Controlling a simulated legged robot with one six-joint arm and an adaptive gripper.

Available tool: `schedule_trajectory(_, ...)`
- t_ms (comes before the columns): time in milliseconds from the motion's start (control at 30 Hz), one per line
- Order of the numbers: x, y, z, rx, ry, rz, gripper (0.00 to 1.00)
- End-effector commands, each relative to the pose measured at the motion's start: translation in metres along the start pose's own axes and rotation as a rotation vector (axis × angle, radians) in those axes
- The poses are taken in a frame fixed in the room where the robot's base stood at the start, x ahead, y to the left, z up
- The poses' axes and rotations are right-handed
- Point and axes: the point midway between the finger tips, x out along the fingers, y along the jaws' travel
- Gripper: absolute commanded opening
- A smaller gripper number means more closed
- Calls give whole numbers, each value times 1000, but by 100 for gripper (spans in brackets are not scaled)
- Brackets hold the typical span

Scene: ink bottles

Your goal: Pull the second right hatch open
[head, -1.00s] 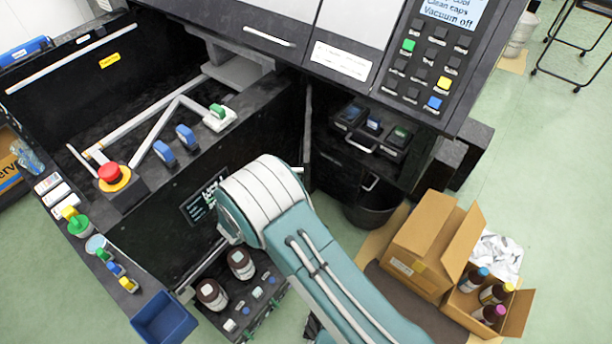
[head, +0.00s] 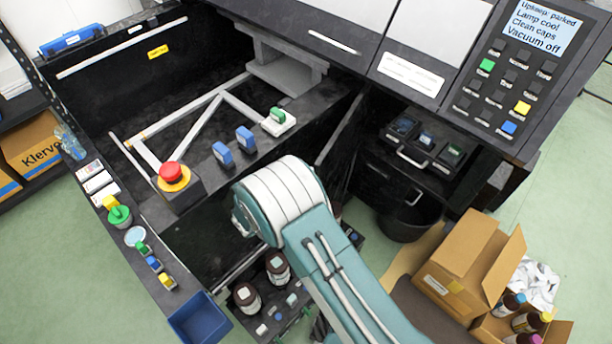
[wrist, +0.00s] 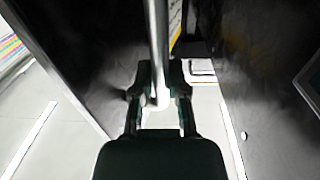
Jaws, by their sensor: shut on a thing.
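In the wrist view my gripper (wrist: 160,98) is shut around a bare metal bar (wrist: 157,45), which looks like a hatch handle. A dark panel (wrist: 75,60) stands to the left of the bar and another dark panel (wrist: 265,70) to the right, with a lit gap between them. In the head view my arm's teal and white end covers the gripper and the bar. The dark machine front (head: 195,240) shows left of my arm, and a thin dark panel edge (head: 338,130) stands behind it. I cannot tell how far the hatch is open.
A red stop button (head: 174,175) and a blue bin (head: 198,318) are to the left. Brown bottles (head: 248,298) stand low beside my arm. A black bucket (head: 405,222) and cardboard boxes (head: 460,265) are to the right. Green floor is clear at the far right.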

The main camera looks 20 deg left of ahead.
Motion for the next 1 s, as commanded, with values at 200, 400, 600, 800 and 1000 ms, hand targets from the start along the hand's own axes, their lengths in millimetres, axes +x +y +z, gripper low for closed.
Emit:
schedule_trajectory(200, 1, 0, 0, 1, 2, 1, 54)
schedule_trajectory(400, 1, 0, -1, 1, 1, 1, 54)
schedule_trajectory(600, -2, 0, 0, 0, 2, -1, 54)
schedule_trajectory(800, -30, -2, 0, -1, 3, -4, 54)
schedule_trajectory(1000, -73, -2, 1, 0, 2, -4, 54)
